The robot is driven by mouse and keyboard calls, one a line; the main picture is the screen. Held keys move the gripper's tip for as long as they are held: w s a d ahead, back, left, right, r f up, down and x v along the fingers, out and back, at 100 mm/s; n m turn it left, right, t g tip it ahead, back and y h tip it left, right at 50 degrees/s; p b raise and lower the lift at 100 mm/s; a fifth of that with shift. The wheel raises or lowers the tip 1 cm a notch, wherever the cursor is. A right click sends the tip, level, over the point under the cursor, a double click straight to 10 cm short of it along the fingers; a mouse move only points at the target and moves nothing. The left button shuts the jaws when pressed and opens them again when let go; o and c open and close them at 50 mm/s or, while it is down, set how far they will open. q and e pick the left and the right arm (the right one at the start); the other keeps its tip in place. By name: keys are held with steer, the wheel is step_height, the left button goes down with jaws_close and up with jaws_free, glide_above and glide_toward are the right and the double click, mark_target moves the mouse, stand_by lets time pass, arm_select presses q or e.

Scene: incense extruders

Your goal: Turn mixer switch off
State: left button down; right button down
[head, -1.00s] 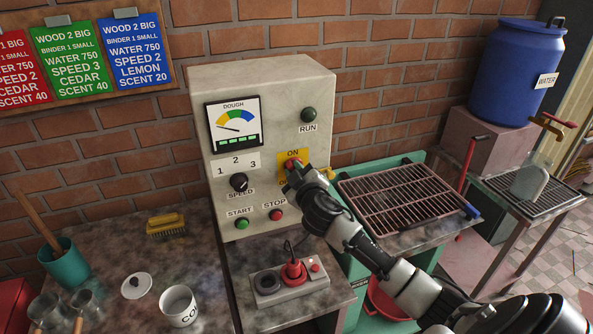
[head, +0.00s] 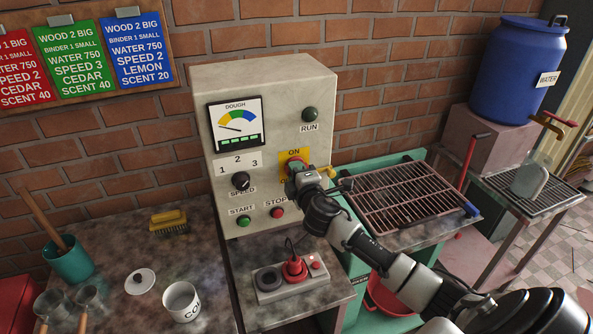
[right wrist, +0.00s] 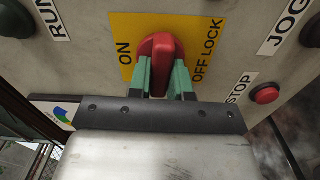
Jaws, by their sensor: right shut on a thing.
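The mixer switch is a red knob (right wrist: 160,52) on a yellow plate (right wrist: 203,25) marked ON and OFF LOCK, on the grey control box (head: 262,85). In the right wrist view the knob's long side runs up and down the picture, between ON on the left and OFF LOCK on the right. My right gripper (right wrist: 167,80) has its green fingers shut on the knob, one on each side. In the head view the right gripper (head: 296,173) covers most of the knob and the lower part of the plate. My left gripper is not in view.
A green START button (head: 243,221), a red STOP button (head: 277,212) and a black SPEED knob (head: 241,181) are near the switch. A red-handled controller (head: 294,270) sits on the ledge below. A wire rack (head: 400,197) lies to the right, under my right arm's side.

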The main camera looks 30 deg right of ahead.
steer(key=shift+n, duration=0.5)
steer(key=c, duration=1)
jaws_free()
steer(key=shift+c, duration=0.2)
steer(key=b+v, duration=0.2)
steer(key=v, duration=0.8)
steer(key=shift+s+b, duration=0.35)
steer(key=shift+a, duration=0.15)
